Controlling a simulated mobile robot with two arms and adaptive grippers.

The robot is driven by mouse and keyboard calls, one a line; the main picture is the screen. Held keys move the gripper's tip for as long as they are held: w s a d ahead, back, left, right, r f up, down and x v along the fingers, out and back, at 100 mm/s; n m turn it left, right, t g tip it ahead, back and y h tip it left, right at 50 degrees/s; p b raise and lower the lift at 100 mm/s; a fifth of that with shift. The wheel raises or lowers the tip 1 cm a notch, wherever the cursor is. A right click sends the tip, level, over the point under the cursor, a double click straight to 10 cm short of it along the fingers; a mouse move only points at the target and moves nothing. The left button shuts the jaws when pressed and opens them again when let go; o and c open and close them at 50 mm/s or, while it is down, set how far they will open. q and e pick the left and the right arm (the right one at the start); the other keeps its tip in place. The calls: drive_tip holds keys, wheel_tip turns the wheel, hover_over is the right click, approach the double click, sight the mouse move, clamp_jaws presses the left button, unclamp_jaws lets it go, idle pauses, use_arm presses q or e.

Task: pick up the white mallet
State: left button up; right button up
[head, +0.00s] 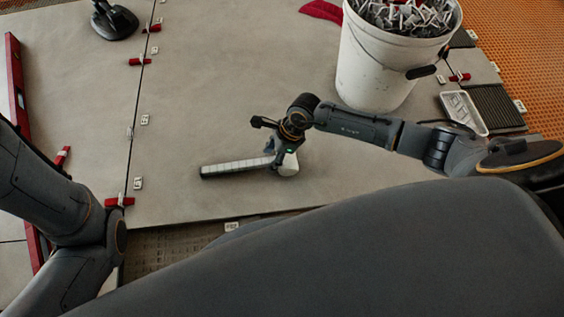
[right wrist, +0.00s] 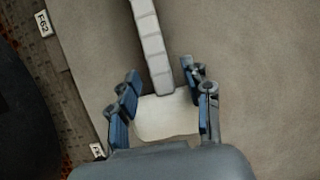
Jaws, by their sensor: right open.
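The white mallet (head: 236,167) lies flat on the grey tiles, its ribbed light handle pointing left and its head at the right end. My right gripper (head: 280,160) is over the head end and partly hides it in the head view. In the right wrist view, the mallet's white head (right wrist: 166,116) lies between the spread blue-padded fingers of my right gripper (right wrist: 160,95), and the handle runs up away from it.
A white bucket (head: 372,72) full of clips stands behind my right arm. A white tray (head: 463,112) is at the right. A red level (head: 16,85) lies at the left. Red wedges and white clips sit along the joints. The tile left of the mallet is clear.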

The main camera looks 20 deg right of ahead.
drive_tip(key=shift+x, duration=0.85)
drive_tip(key=shift+r, duration=0.1)
clamp_jaws()
